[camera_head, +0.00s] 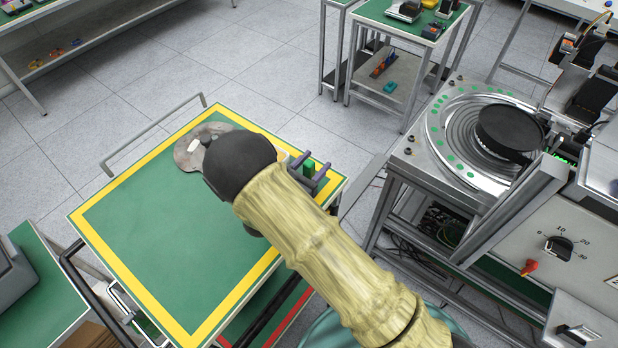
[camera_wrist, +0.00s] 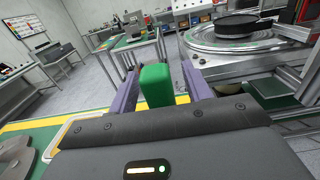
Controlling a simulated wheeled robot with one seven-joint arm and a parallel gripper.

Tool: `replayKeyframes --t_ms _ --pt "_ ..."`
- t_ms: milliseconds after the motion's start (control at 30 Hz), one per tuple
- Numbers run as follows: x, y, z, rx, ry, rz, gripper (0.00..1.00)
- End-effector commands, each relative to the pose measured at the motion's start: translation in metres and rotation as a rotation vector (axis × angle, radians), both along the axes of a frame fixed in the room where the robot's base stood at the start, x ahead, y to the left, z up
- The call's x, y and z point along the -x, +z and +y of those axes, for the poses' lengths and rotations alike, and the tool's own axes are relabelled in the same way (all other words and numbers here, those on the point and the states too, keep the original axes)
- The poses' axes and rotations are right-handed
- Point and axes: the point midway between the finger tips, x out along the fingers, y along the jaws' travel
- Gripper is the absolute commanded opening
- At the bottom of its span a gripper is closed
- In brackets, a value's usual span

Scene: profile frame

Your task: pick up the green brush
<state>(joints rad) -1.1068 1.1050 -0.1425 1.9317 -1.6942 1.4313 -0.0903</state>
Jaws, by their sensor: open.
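The green brush (camera_wrist: 157,86) shows in the wrist view as an upright green block between the two purple fingers of my gripper (camera_wrist: 160,72). A gap shows on each side of it, so the fingers stand around it without closing on it. In the head view a small part of the green brush (camera_head: 308,168) shows between the fingers of my gripper (camera_head: 312,167), near the right far corner of the green table. My arm hides part of this area, and the lower end of the brush is hidden.
The green table (camera_head: 150,240) with a yellow border is mostly clear. A grey-brown plate (camera_head: 184,156) with a white item lies at its far edge. A machine with a round ringed disc (camera_head: 465,170) stands at the right. A smaller cart (camera_head: 385,75) stands behind.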

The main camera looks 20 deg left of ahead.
Motion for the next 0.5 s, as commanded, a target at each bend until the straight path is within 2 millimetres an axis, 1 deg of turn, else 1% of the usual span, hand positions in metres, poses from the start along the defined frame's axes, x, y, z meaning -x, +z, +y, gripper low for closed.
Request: replayKeyframes --t_ms 267,367,500 --pt "0.0002 0.0001 0.0000 0.000 -0.001 0.000 0.49" --pt "0.0002 0.0001 0.0000 0.000 -0.001 0.000 0.31" --pt "0.0002 0.0001 0.0000 0.000 -0.001 0.000 0.04"
